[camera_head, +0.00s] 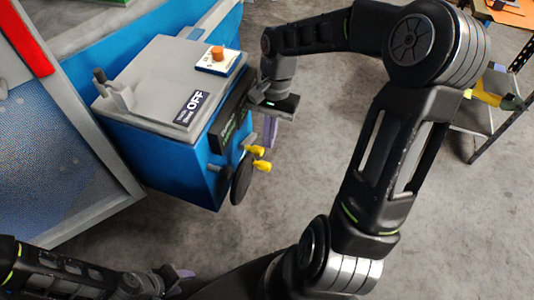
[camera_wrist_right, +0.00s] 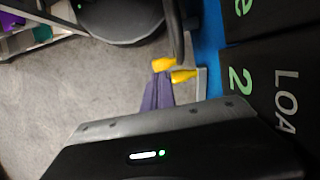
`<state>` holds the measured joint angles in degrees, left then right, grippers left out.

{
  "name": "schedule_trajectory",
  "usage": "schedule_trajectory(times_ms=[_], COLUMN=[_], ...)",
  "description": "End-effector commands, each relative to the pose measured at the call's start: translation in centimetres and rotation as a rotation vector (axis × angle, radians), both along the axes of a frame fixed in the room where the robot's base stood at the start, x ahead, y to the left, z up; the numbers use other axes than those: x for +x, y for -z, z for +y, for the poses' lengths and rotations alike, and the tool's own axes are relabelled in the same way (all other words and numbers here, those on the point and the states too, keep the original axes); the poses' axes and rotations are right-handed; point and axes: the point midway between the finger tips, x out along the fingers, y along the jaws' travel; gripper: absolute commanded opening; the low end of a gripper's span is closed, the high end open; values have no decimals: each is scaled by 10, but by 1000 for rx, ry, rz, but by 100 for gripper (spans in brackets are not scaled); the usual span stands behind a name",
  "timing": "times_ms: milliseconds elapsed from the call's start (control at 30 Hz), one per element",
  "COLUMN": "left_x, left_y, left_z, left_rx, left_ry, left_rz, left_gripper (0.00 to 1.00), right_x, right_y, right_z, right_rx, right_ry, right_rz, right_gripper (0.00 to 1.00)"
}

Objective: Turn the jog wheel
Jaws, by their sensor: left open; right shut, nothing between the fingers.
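The jog wheel is a dark round disc (camera_head: 241,180) on the front of the blue machine, seen nearly edge-on. It also shows at the top of the right wrist view (camera_wrist_right: 118,18). Two yellow handles (camera_head: 262,166) stick out beside it; they also show in the right wrist view (camera_wrist_right: 184,76). My right gripper (camera_head: 270,132) is shut and empty, its purple fingers pointing toward the wheel. In the right wrist view the fingertips (camera_wrist_right: 161,78) appear close to the yellow handles; I cannot tell whether they touch. My left gripper (camera_head: 182,274) is open at the bottom left, away from the machine.
The blue machine (camera_head: 160,165) has a grey top with an orange knob (camera_head: 217,52) and an "OFF" label (camera_head: 192,108). A blue and grey cabinet (camera_head: 45,130) stands at the left. A dark shelf rack (camera_head: 490,120) stands at the right. Bare concrete floor lies between.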

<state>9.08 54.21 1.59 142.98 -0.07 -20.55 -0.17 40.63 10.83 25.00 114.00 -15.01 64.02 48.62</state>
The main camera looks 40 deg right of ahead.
Motion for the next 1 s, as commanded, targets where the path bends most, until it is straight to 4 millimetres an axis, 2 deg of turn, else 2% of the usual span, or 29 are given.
schedule_trajectory(times_ms=[100, 300, 800, 1000], left_x=[0, 0, 0, 0], left_y=[3, 5, 5, 0], left_z=[0, 0, 0, 0], left_rx=[0, 0, 0, 0], left_ry=[0, 0, 0, 0], left_rz=[0, 0, 0, 0], left_gripper=[45, 45, 45, 45], right_x=[-5, -9, -9, -8], right_y=[24, 48, 55, 67], right_z=[5, 11, 13, 13], right_rx=[2, 2, 7, 81], right_ry=[-1, 0, 0, 2], right_rz=[4, 3, 5, 57], right_gripper=[0, 0, 0, 0])
